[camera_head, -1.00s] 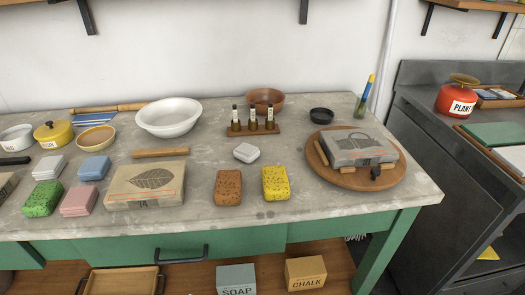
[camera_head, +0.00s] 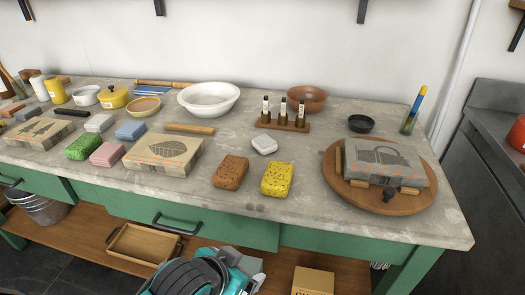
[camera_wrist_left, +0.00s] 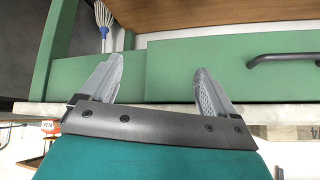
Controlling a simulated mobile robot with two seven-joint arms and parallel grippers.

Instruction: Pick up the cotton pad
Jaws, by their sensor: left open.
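The cotton pad (camera_head: 264,145) looks like the small white rounded pad lying flat on the grey worktop (camera_head: 300,210). In the head view it is behind the brown and yellow sponges and in front of the small bottle rack. My left gripper shows in the left wrist view (camera_wrist_left: 160,85), open, with nothing between its fingers. It faces the green front of the bench. In the head view my left arm is low at the bottom centre, in front of the bench and well short of the pad. The pad is not seen in the wrist view. My right gripper is in neither view.
The brown sponge (camera_head: 231,172) and yellow sponge (camera_head: 277,179) lie in front of the pad. The bottle rack (camera_head: 283,123) stands behind it. Bare worktop lies around the pad.

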